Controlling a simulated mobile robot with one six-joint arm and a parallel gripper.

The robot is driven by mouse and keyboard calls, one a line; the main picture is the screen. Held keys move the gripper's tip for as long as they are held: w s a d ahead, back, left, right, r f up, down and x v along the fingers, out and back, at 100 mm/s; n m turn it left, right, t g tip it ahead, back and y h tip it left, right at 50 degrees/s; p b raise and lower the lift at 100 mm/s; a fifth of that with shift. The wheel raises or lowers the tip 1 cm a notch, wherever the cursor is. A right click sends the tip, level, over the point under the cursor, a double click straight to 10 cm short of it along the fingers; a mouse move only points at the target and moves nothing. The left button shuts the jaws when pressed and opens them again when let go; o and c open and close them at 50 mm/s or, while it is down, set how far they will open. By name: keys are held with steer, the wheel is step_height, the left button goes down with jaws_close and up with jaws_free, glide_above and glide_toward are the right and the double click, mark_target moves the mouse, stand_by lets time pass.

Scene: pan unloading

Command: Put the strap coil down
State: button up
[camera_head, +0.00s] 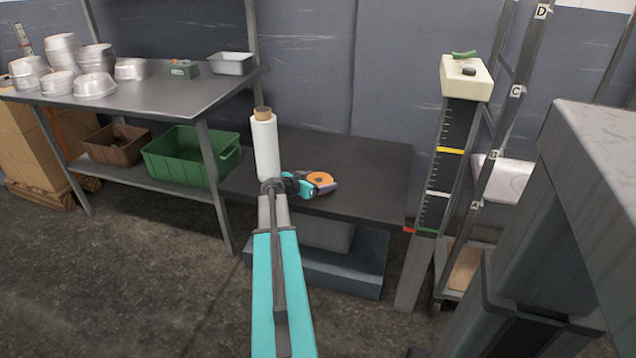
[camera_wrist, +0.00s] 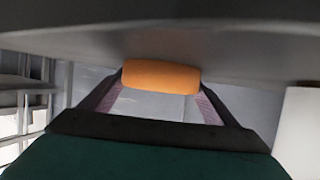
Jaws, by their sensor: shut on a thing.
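The strap coil (camera_head: 320,179) is a small orange roll with a dark centre. It also shows in the wrist view (camera_wrist: 160,76), between the two fingertips. My gripper (camera_head: 322,185) is shut on it, over the dark worktable (camera_head: 375,160). In the wrist view a dark surface runs across the top, close to the coil. I cannot tell whether the coil touches the tabletop or is just above it.
A white film roll (camera_head: 265,148) with a brown core stands upright left of my gripper. The tabletop behind and right of the coil is clear. A cream-topped post (camera_head: 466,78) and a lettered rack (camera_head: 508,110) stand to the right. A steel bench (camera_head: 150,97) with pans is left.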

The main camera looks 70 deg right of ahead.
steer(key=o, duration=1.2)
steer(key=shift+r, duration=0.1)
steer(key=p+v, duration=0.1)
steer(key=v, duration=1.1)
